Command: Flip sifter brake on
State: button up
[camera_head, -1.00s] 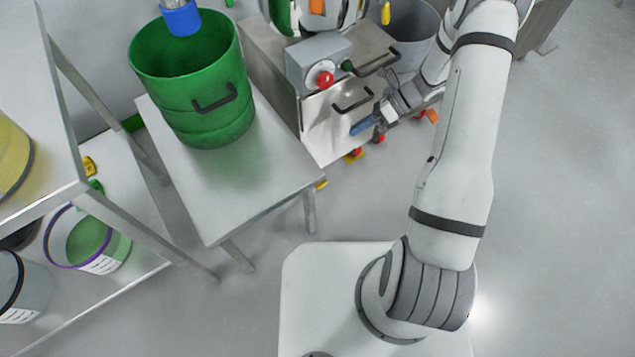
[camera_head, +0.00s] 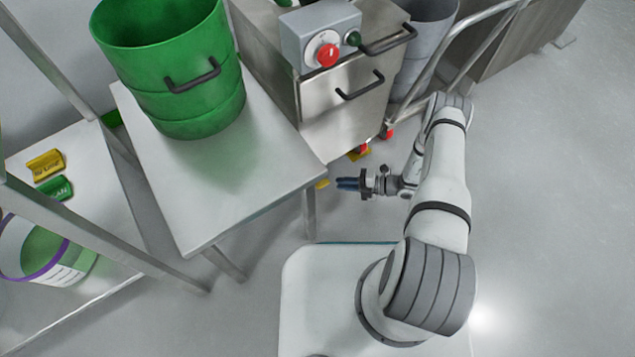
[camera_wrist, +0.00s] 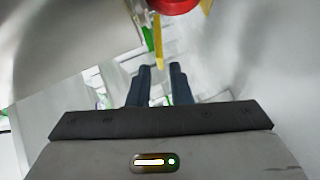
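The sifter appears to be the stainless cabinet (camera_head: 330,115) with black handles and a grey control box (camera_head: 305,35) bearing a red knob. Low at its foot are red caster parts (camera_head: 388,132) and a small yellow pedal-like piece (camera_head: 357,155); I cannot tell the brake's position. My gripper (camera_head: 338,184) is low in front of the cabinet, apart from it, with blue fingers pointing left. In the wrist view, its fingers (camera_wrist: 160,67) show a narrow gap with nothing between them. A red round part (camera_wrist: 175,4) and a yellow strip (camera_wrist: 158,40) lie ahead of the fingertips.
A steel table (camera_head: 200,190) with a green drum (camera_head: 175,70) stands left of the cabinet. A shelf rack (camera_head: 100,245) holds yellow and green tags and a purple-rimmed bucket (camera_head: 45,255). A grey bin (camera_head: 425,40) and trolley rail stand right. Floor at right is clear.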

jog(key=b+x, duration=0.2)
jog(key=x, duration=0.8)
jog(key=shift+r, duration=0.1)
grip_shut()
